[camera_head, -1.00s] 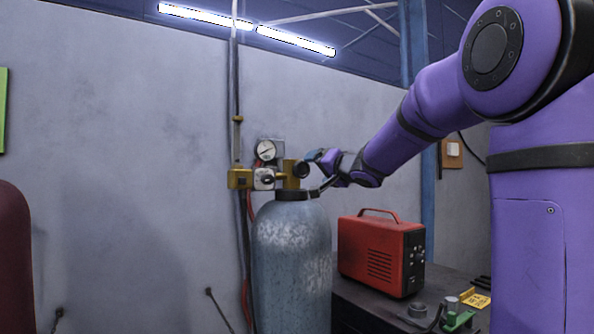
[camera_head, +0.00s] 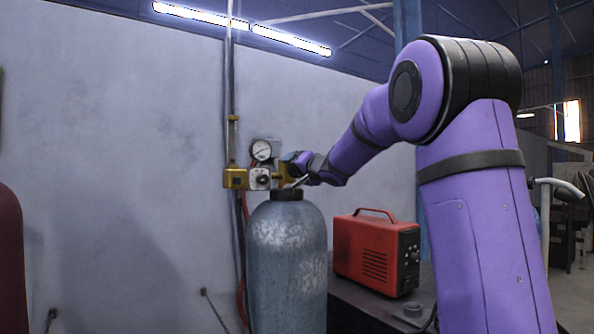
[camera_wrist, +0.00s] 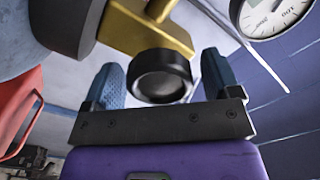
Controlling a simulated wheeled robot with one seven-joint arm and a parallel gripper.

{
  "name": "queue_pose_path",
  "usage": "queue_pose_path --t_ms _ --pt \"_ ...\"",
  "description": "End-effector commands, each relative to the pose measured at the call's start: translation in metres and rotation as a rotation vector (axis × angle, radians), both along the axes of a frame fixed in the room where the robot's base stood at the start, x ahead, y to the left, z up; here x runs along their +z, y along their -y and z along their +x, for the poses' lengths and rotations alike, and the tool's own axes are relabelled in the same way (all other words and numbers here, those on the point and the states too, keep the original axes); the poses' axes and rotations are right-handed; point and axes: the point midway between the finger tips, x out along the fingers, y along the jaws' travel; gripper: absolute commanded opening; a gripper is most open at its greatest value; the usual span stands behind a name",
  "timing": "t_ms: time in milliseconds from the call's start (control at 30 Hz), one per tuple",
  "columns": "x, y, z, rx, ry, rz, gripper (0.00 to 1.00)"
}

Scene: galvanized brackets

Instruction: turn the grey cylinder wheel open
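The grey cylinder (camera_head: 287,250) stands upright against the wall, with a dark collar and a brass valve (camera_head: 238,178) on top. In the wrist view its wheel is a round, dark knob (camera_wrist: 161,76) on the brass valve body (camera_wrist: 150,28). My gripper (camera_head: 298,168) is at the valve from the right and hides the wheel in the head view. In the wrist view my gripper (camera_wrist: 164,80) is open, its two blue fingers on either side of the knob with visible gaps. I cannot tell how deep the knob sits between them.
A pressure gauge (camera_head: 262,150) sits just above the valve. A red machine (camera_head: 376,252) stands on the dark bench to the right of the cylinder. A vertical pipe (camera_head: 230,90) runs up the wall. A dark red cylinder (camera_head: 10,260) is at the left edge.

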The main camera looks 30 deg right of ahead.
Motion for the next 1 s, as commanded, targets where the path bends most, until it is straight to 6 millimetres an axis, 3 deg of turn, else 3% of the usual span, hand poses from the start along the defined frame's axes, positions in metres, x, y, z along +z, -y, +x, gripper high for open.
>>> queue_pose_path --t_ms 33,200,567,1000 --pt "0.0 0.0 -0.0001 0.0 0.0 0.0 0.71" --pt "0.0 0.0 -0.0002 0.0 0.0 0.0 0.35" --pt "-0.0002 0.0001 -0.0003 0.0 0.002 -0.05 0.35" --pt "-0.0001 -0.0006 -0.0003 0.0 0.011 -0.384 0.35"
